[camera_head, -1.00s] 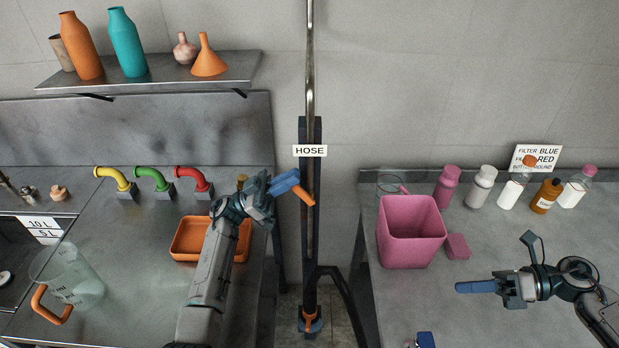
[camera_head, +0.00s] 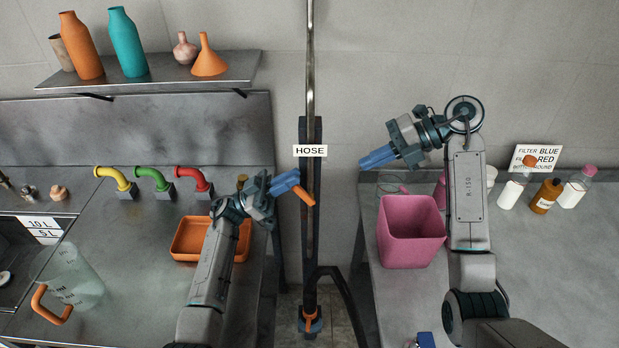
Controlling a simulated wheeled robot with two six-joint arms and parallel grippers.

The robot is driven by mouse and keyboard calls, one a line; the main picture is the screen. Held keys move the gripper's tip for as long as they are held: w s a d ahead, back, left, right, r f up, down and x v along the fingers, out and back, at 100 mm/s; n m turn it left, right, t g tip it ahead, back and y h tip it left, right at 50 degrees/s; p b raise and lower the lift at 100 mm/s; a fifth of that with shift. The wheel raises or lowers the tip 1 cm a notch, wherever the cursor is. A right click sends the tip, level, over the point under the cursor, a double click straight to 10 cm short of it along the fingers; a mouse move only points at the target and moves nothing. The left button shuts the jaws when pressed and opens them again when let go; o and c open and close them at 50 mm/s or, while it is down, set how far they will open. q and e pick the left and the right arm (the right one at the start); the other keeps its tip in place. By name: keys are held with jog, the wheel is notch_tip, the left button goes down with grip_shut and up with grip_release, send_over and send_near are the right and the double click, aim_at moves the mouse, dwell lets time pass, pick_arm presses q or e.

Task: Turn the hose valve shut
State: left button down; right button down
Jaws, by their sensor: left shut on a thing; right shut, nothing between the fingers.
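The hose valve's orange lever (camera_head: 304,196) is on the vertical pipe (camera_head: 310,62) below the HOSE sign (camera_head: 310,151). Its visible end slants down to the right. My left gripper (camera_head: 293,184) reaches in from the left, its blue fingers shut on the lever and hiding the rest of it. My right gripper (camera_head: 366,160) is shut and empty, raised above the right bench, with its blue fingertips pointing left toward the pipe but clear of it.
A pink bin (camera_head: 410,232) stands on the right bench (camera_head: 560,262), below my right gripper. An orange tray (camera_head: 186,241) and a clear jug (camera_head: 72,280) are on the left bench. A black hose (camera_head: 346,293) hangs low by the pipe.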

notch_tip(320, 180, up, 2)
jog(key=a, duration=0.2)
send_near(298, 185)
jog(key=shift+m, duration=0.3)
jog(key=x, duration=0.7)
jog(key=shift+a, duration=0.1)
